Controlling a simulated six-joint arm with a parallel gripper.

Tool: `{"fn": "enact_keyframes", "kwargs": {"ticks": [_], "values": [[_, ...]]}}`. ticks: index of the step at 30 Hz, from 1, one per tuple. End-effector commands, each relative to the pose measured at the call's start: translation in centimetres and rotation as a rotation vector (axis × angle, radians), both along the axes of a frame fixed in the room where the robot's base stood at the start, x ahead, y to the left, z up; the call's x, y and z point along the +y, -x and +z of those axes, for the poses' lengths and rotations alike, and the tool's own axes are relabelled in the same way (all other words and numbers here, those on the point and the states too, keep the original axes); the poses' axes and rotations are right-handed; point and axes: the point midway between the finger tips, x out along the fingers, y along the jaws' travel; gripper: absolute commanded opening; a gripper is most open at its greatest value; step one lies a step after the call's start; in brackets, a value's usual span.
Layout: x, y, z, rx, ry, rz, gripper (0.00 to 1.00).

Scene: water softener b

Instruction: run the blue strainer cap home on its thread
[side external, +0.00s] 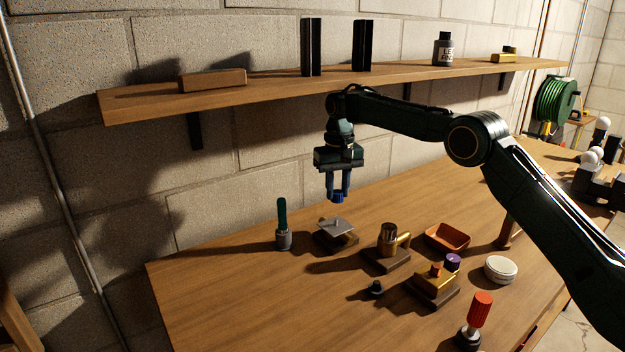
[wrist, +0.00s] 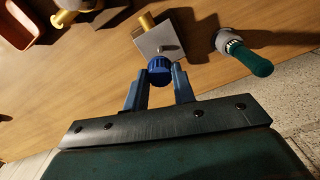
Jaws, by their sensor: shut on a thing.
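The blue strainer cap (side external: 338,197) is between the fingertips of my gripper (side external: 339,186), held in the air above the bench. In the wrist view the ribbed blue cap (wrist: 160,68) shows between the two blue fingers of my gripper (wrist: 159,82), which are shut on it. Which part bears the cap's thread I cannot tell. The cap is apart from everything on the bench.
A grey plate on a block (side external: 335,228) stands beneath the gripper; it also shows in the wrist view (wrist: 178,28). A green-handled tool (side external: 282,220) stands upright to its left. An orange tray (side external: 447,237), purple-capped brass part (side external: 437,278) and red-handled tool (side external: 478,312) stand right. The front left is clear.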

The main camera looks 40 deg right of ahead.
Motion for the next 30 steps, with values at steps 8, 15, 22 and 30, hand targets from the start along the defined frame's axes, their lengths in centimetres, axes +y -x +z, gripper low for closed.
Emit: {"fn": "enact_keyframes", "kwargs": {"ticks": [8,15,22,30], "values": [[0.0,0.0,-0.3,0.001,0.000,-0.001,0.03],[0.0,0.0,-1.5,0.002,-0.001,-0.001,0.03],[0.0,0.0,-3.2,0.002,0.000,-0.001,0.03],[0.0,0.0,-4.5,0.000,0.000,-0.001,0.03]]}}
